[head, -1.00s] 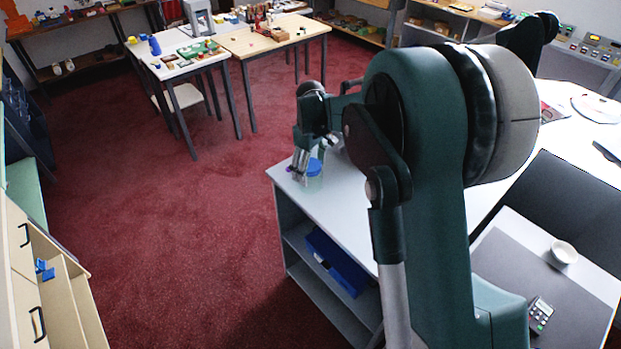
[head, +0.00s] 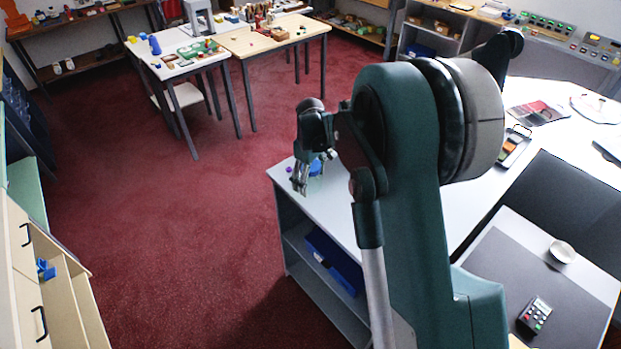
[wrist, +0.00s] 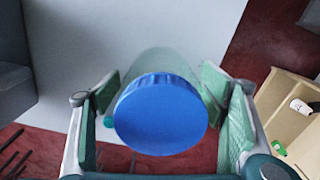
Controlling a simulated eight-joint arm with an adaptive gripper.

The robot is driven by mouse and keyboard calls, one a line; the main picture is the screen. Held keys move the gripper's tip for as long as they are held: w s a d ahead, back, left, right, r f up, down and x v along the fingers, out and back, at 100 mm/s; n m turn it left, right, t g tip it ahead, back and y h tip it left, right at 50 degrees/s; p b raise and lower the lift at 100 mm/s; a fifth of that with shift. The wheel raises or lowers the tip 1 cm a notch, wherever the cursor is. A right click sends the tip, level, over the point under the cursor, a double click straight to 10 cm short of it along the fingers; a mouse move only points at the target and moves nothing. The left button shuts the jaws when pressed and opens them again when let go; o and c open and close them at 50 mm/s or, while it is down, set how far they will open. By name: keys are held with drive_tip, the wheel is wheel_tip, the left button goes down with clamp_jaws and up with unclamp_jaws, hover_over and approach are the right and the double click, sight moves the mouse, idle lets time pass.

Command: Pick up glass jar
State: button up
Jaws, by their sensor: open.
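The glass jar has a round blue lid (wrist: 160,115) and a pale green, see-through body. In the wrist view it lies between the two fingers of my gripper (wrist: 160,105), with a gap at each side, and the lid faces the camera. In the head view the jar (head: 316,167) stands near the end of the pale counter, partly hidden behind my gripper (head: 300,184). My gripper is open and holds nothing. Whether a finger touches the jar is not clear.
A small purple thing (head: 289,169) lies near the jar at the counter (head: 340,197) edge. Blue bins (head: 334,262) sit on the shelf below. Red carpet (head: 190,250) lies open to the left. A worktable with small items (head: 190,65) stands farther back.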

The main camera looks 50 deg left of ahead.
idle(0.4)
drive_tip(key=c, duration=1.2)
drive_tip(key=shift+r, duration=0.1)
drive_tip(key=shift+r+b, duration=0.45)
drive_tip(key=shift+r, duration=4.5)
